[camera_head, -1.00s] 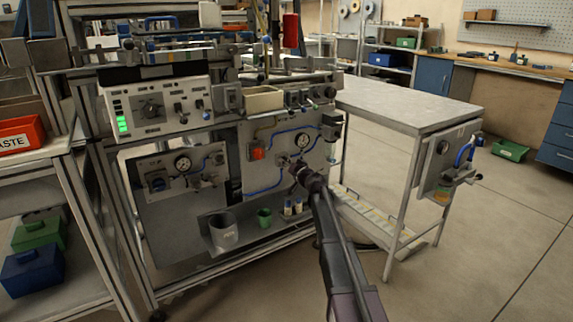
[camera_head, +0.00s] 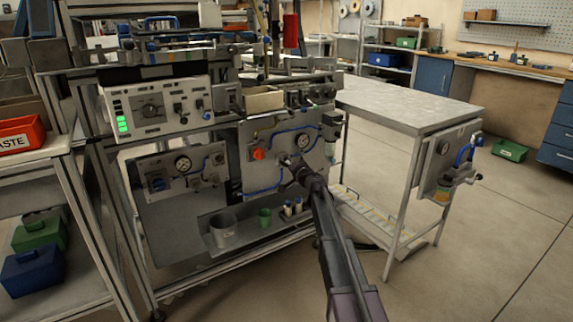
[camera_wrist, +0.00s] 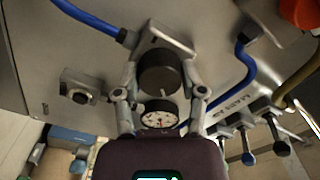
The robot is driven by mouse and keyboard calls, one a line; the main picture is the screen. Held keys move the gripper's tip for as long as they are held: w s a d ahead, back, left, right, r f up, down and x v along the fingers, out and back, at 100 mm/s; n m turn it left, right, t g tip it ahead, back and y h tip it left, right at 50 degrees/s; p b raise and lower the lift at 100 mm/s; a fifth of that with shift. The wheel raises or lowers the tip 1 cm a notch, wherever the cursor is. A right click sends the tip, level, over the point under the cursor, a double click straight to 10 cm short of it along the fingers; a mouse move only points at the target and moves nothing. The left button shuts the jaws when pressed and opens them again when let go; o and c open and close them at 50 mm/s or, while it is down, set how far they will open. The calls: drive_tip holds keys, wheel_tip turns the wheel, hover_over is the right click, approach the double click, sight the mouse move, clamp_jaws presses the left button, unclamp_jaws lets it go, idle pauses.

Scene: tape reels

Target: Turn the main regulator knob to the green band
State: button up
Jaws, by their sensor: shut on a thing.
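My gripper (camera_wrist: 160,88) is shut on a dark round knob (camera_wrist: 158,78), with one finger on each side of it. The knob sits on a metal regulator body on the panel. A round white gauge (camera_wrist: 159,116) shows between the fingers in the wrist view. It has a small red mark, but its needle and any green band are too small to read. In the head view my gripper (camera_head: 289,167) reaches the right panel (camera_head: 254,178), below and left of a gauge (camera_head: 303,141). The knob is mostly hidden there.
Blue hoses (camera_wrist: 243,75) run close to my gripper. Several small levers (camera_wrist: 247,145) and an orange knob (camera_head: 258,154) sit nearby on the panel. A grey cup (camera_head: 223,231) and a green cup (camera_head: 265,217) stand on the shelf below.

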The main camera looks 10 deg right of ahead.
drive_tip(key=shift+w, duration=0.1)
drive_tip(key=o, duration=1.1)
drive_tip(key=shift+o, duration=0.2)
drive_tip(key=v, duration=1.2)
